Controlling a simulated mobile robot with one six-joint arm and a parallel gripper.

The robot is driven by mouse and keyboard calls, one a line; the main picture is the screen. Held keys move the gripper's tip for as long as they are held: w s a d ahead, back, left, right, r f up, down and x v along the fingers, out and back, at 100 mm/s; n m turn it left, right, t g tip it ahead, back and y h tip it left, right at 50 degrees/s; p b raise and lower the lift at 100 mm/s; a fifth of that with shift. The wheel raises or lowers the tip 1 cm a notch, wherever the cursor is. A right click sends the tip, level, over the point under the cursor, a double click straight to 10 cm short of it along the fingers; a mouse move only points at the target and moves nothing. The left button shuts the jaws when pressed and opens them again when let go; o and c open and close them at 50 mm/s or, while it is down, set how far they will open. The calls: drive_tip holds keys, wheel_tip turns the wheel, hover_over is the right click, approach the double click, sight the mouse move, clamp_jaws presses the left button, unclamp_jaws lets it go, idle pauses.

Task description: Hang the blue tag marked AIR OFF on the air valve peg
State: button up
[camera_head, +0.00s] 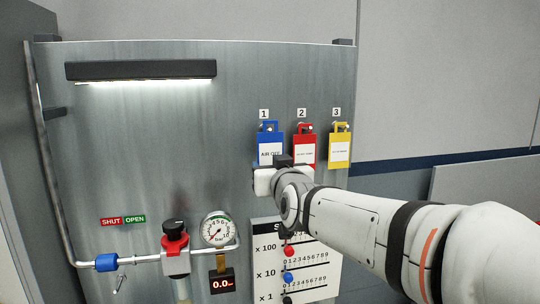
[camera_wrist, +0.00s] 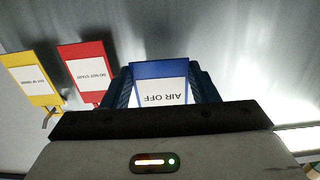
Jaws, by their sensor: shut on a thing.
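The blue tag marked AIR OFF (camera_head: 269,147) is at the spot under number 1 on the grey panel, upright, its top by the hook there. My gripper (camera_head: 283,162) is shut on its lower part. In the wrist view the blue tag (camera_wrist: 160,73) sits between the two dark fingers (camera_wrist: 163,88). A valve with a black and red knob (camera_head: 174,238) is on the pipe at lower left. A small metal peg (camera_head: 119,284) shows below the blue pipe fitting (camera_head: 107,262); I cannot tell for sure that it is the air valve peg.
A red tag (camera_head: 304,146) and a yellow tag (camera_head: 340,147) hang close to the right, under numbers 2 and 3. A gauge (camera_head: 217,229), a 0.0 display (camera_head: 222,283) and a number board (camera_head: 325,272) are lower down. The panel's upper left middle is clear.

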drive_tip(key=shift+s+d, duration=0.15)
drive_tip(key=shift+s, duration=0.05)
idle(0.3)
drive_tip(key=shift+v, duration=2.05)
drive_tip(key=shift+s+r, duration=0.1)
